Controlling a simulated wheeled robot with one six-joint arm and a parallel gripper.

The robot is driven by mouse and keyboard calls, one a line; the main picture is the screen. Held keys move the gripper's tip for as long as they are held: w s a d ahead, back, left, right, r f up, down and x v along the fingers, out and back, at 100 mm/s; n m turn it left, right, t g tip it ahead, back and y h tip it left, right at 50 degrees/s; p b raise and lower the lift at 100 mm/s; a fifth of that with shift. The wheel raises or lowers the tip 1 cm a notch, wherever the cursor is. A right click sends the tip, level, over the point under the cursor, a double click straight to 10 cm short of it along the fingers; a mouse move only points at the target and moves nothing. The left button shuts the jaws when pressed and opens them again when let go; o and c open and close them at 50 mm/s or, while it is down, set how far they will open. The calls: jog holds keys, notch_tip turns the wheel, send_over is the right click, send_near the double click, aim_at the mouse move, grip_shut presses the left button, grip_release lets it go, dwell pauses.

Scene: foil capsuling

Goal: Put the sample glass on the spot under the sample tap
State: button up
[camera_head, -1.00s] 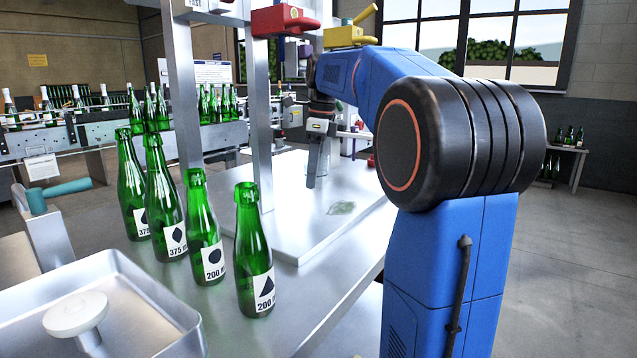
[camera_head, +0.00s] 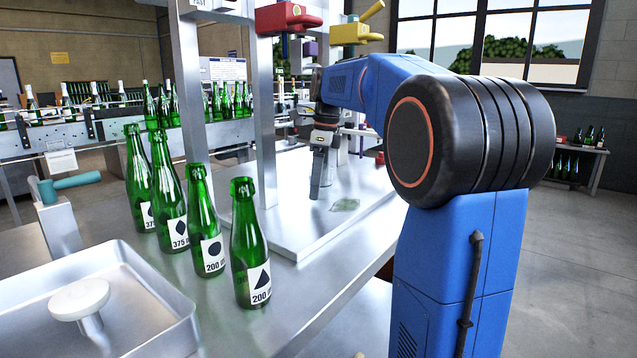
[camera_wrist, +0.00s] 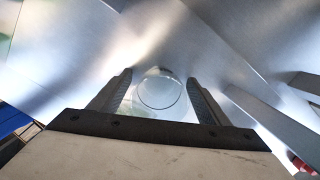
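The sample glass (camera_wrist: 160,90) is clear and shows as a round rim between my fingers in the wrist view. In the head view a faint clear glass (camera_head: 327,172) stands on the pale board, beside and partly behind my finger. My gripper (camera_wrist: 160,88) is open, one finger on each side of the glass, with narrow gaps showing. It also shows in the head view (camera_head: 318,178), pointing down low over the board. A red tap (camera_head: 288,17) and a yellow tap (camera_head: 356,33) are on the frame above; I cannot tell which is the sample tap. The spot is not clearly identifiable.
Several green bottles (camera_head: 247,245) stand along the near left of the bench. A metal tray (camera_head: 150,285) with a white knob is at front left. Metal posts (camera_head: 263,120) rise by the board (camera_head: 290,232). A flat green patch (camera_head: 345,205) lies right of my gripper.

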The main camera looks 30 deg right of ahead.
notch_tip(320, 180, up, 8)
jog(key=shift+s+d+f, duration=0.15)
jog(key=shift+s+d, duration=0.15)
dwell(0.7)
